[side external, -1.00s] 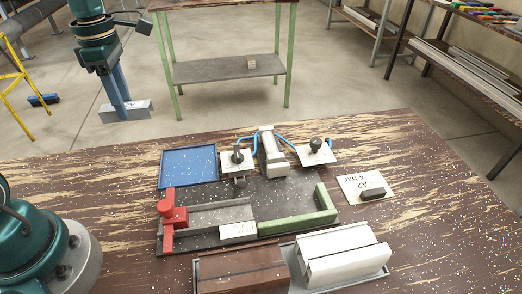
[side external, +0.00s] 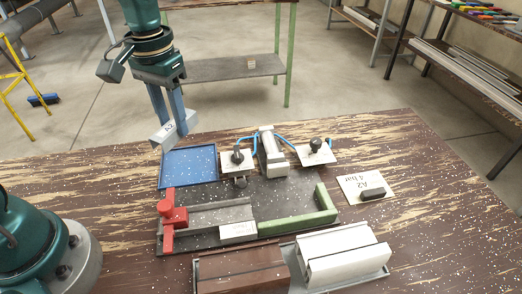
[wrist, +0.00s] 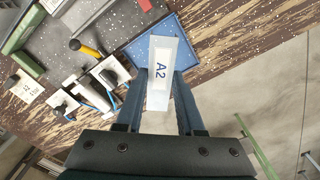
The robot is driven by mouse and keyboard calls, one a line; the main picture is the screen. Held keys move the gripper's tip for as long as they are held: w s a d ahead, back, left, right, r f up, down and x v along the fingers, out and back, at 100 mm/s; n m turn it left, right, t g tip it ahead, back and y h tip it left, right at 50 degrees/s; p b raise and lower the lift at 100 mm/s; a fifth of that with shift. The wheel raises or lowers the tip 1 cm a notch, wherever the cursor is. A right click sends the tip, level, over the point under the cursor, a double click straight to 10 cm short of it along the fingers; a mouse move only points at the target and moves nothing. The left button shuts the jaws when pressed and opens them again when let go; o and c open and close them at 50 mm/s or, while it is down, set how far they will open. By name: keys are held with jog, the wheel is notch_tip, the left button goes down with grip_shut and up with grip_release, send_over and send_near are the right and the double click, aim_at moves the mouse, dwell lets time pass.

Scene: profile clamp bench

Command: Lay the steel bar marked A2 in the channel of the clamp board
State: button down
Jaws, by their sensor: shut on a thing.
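My gripper (side external: 172,122) is shut on the steel bar marked A2 (side external: 163,137), a light grey block with its label facing up. The bar is in the air near the far edge of the bench, by the back left of the blue tray. In the wrist view the bar (wrist: 160,52) sits between the two fingers, its A2 label readable. The clamp board (side external: 285,203) is a dark plate on the bench, nearer the camera and right of my gripper. It carries a grey channel piece (side external: 205,217), a red stop (side external: 168,220) and a green fence (side external: 325,205).
The blue tray (side external: 188,168) is empty. Two clamps with black knobs (side external: 237,157) (side external: 316,146) and a grey block (side external: 270,155) with blue hoses stand behind the board. A card (side external: 362,187) reads A2 4 bar. A front tray (side external: 388,271) holds brown and white profiles.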

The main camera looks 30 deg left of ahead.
jog(key=s+d+f+m, duration=0.1)
jog(key=s+d+m, duration=0.2)
jog(key=d+m, duration=0.3)
jog(key=s+d+m, duration=0.2)
jog(key=d+m, duration=0.2)
jog(key=d, duration=0.4)
jog(key=shift+f, duration=3.5)
jog(key=shift+c, duration=2.2)
grip_release()
jog(key=shift+r, duration=0.1)
